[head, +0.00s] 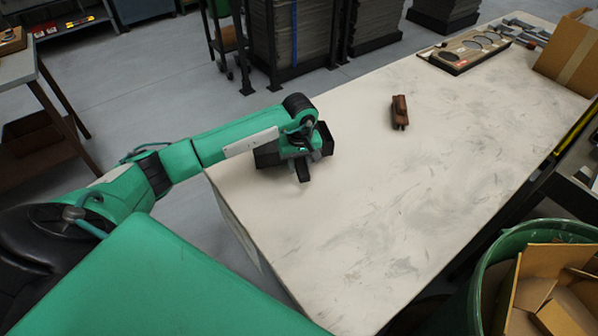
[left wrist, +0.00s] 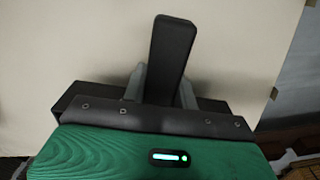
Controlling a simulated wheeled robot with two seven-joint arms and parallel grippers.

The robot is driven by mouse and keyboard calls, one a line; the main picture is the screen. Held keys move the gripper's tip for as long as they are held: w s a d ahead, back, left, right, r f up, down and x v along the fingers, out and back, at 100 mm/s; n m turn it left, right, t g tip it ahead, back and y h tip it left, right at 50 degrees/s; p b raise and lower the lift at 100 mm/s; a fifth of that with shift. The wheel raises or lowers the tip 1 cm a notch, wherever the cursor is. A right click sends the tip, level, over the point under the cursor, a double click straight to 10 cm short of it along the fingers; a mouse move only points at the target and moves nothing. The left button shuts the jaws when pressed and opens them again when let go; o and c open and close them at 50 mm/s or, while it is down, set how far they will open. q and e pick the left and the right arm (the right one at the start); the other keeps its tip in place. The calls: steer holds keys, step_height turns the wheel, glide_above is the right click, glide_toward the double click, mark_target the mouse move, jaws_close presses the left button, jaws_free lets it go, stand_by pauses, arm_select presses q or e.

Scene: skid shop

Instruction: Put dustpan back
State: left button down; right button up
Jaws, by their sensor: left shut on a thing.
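Part of the pan is hidden behind the gripper. I cannot tell whether the dustpan touches the tabletop. My right gripper is not in view.
A small brown object (head: 400,112) lies on the table. A tray with round cutouts (head: 465,50) and a cardboard box (head: 572,58) are at the far end. A green bin (head: 490,262) holding cardboard stands at the lower right.

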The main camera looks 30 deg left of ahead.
arm_select(q)
step_height(320, 180, down, 4)
steer(key=shift+r+p, duration=0.25)
steer(key=shift+p, duration=0.05)
steer(key=shift+f, duration=0.3)
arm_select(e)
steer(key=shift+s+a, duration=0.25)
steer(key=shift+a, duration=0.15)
